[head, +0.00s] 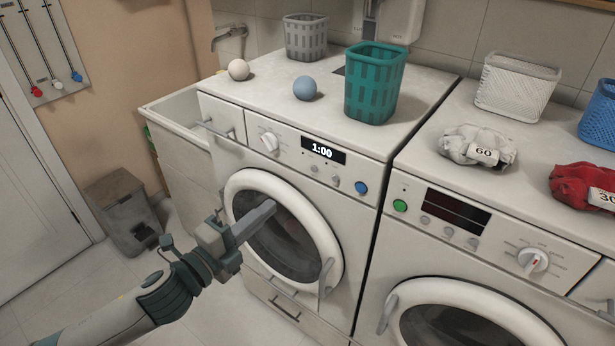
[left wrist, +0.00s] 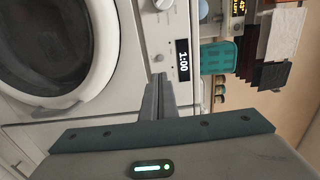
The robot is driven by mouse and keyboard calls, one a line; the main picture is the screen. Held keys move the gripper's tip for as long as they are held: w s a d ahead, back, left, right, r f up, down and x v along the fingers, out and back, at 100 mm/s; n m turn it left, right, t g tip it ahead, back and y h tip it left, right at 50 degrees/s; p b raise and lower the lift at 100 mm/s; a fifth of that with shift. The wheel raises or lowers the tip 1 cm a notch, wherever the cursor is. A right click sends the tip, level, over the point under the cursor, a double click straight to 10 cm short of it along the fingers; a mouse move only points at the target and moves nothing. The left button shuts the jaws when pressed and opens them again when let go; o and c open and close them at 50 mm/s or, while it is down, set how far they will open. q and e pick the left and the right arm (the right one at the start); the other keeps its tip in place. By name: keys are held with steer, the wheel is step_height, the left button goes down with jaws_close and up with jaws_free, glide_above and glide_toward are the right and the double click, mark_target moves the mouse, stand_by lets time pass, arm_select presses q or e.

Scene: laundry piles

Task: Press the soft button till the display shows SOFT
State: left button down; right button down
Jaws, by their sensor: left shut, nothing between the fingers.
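The left machine's display (head: 323,150) is lit and reads 1:00; it also shows sideways in the left wrist view (left wrist: 183,60). Small grey buttons (head: 314,168) sit under it, with a blue round button (head: 361,187) to their right. The button labels are too small to read, so I cannot tell which is the soft one. The right machine's display (head: 456,211) is dark with no readable text. My left gripper (head: 270,208) is shut and empty, in front of the left machine's round door and below the panel. Its shut fingers show in the left wrist view (left wrist: 158,80). My right gripper is not in view.
A white knob (head: 270,142) is left of the lit display. The right machine has a green button (head: 400,206) and a knob (head: 533,261). A teal basket (head: 374,84), a blue ball (head: 305,88) and a pale ball (head: 238,70) stand on top. The door handle (head: 326,276) juts out.

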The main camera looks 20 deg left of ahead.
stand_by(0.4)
arm_select(q)
steer(key=p, duration=0.5)
glide_toward(313, 170)
steer(key=x, duration=0.5)
steer(key=shift+w+d+r, duration=0.1)
steer(key=shift+w+r, duration=0.05)
steer(key=shift+r, duration=0.05)
steer(key=shift+w+d+f, duration=0.15)
steer(key=shift+w+d, duration=0.05)
steer(key=shift+w, duration=0.35)
